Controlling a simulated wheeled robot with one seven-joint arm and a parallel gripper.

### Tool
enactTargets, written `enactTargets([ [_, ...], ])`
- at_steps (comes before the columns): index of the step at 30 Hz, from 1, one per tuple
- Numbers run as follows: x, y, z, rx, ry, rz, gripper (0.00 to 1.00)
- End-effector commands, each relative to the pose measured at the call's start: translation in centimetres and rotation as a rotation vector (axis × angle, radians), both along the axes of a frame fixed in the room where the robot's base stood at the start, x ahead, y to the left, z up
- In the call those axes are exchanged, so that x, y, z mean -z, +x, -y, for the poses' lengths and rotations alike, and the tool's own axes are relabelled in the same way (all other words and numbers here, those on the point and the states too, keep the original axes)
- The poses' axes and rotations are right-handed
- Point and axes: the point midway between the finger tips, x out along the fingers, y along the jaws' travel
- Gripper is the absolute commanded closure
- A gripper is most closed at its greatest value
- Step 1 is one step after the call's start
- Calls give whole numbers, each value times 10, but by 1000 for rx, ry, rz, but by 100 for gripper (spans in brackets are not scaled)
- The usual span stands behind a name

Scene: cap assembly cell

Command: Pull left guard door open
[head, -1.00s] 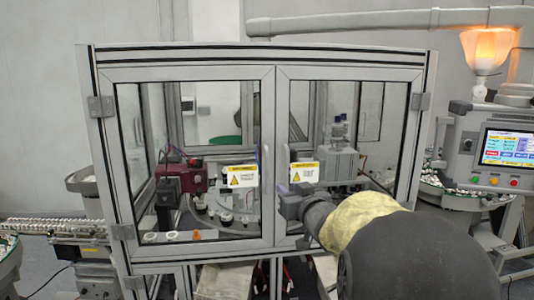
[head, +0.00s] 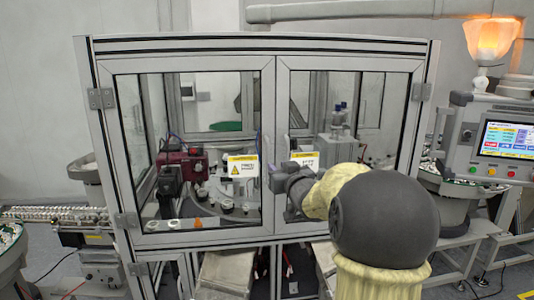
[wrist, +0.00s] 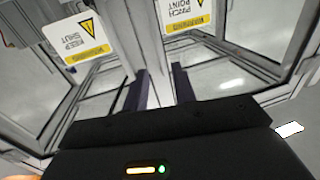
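The left guard door (head: 105,130) is a clear panel in a grey metal frame, with a yellow-and-white warning label. It looks closed, its inner edge beside the right guard door (head: 415,130). A slim upright handle (head: 262,150) shows at its inner edge, partly hidden lower down. My gripper (head: 274,180) is at the seam between the doors, just right of the left door's label. In the wrist view, the two dark fingers of my gripper (wrist: 160,82) are apart, with a grey strip between them. I cannot tell whether they touch the handle.
Hinges (head: 101,98) are on the left door's outer side. A control panel with a screen (head: 507,140) and a lit orange lamp (head: 491,40) stand at the right. A conveyor (head: 55,215) and a bowl feeder (head: 85,170) stand at the left. Machinery fills the enclosure.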

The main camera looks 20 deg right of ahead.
Motion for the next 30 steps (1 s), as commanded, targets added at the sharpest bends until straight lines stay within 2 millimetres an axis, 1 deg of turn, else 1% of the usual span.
enactTargets([
  [1, -2, 9, 0, -2, 4, -2, 73],
  [9, -3, 51, 2, -3, 3, -1, 73],
  [15, -3, 80, 5, -3, 3, -1, 73],
  [18, -2, 90, 6, -3, 1, -1, 73],
  [22, -1, 98, 7, -2, 1, 0, 73],
  [30, 0, 99, 7, -1, 1, 0, 73],
])
